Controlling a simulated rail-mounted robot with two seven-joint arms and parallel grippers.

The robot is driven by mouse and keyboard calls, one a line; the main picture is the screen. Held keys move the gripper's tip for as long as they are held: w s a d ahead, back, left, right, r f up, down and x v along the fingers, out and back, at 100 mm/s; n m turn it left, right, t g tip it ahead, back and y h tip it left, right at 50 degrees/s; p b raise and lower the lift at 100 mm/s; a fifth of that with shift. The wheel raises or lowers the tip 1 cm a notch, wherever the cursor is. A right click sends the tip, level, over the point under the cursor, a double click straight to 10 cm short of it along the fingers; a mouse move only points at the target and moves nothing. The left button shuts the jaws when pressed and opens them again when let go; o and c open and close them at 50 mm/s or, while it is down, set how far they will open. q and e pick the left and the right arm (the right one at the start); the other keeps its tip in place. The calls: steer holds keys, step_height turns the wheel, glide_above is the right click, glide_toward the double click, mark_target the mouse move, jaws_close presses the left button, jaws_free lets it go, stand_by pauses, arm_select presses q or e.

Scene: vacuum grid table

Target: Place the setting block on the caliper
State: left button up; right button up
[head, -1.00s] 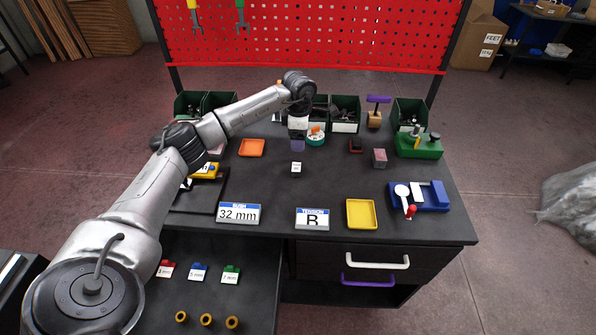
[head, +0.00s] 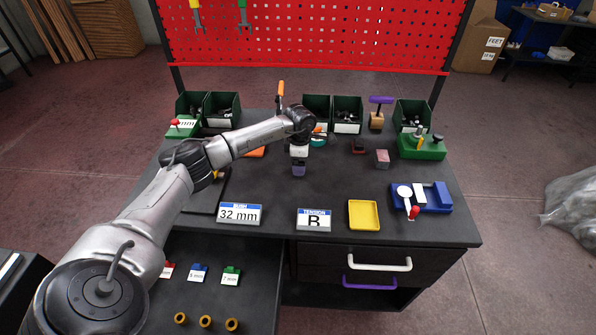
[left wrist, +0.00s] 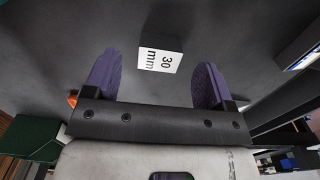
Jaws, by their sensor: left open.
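The setting block (left wrist: 162,55) is a small block with a white face marked 30 mm. In the left wrist view it lies on the dark table between the tips of my purple fingers, or just beyond them, with a gap on both sides. My left gripper (head: 298,171) is open and points down over the table's middle, and it hides the block in the head view. It also shows in the left wrist view (left wrist: 158,62). I cannot single out the caliper with certainty; my left arm covers part of the table's left side. My right gripper is not in view.
Blue-and-white signs read 32 mm (head: 239,214) and B (head: 314,220). A yellow tray (head: 363,214) and a blue fixture (head: 432,197) stand at the right front. A green fixture (head: 421,147) and a pinkish block (head: 382,158) are behind. Green bins (head: 347,114) line the back.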

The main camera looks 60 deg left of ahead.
arm_select(q)
step_height(320, 180, down, 3)
steer(key=shift+f, duration=0.15)
steer(key=shift+c, duration=0.3)
steer(key=c, duration=1.1)
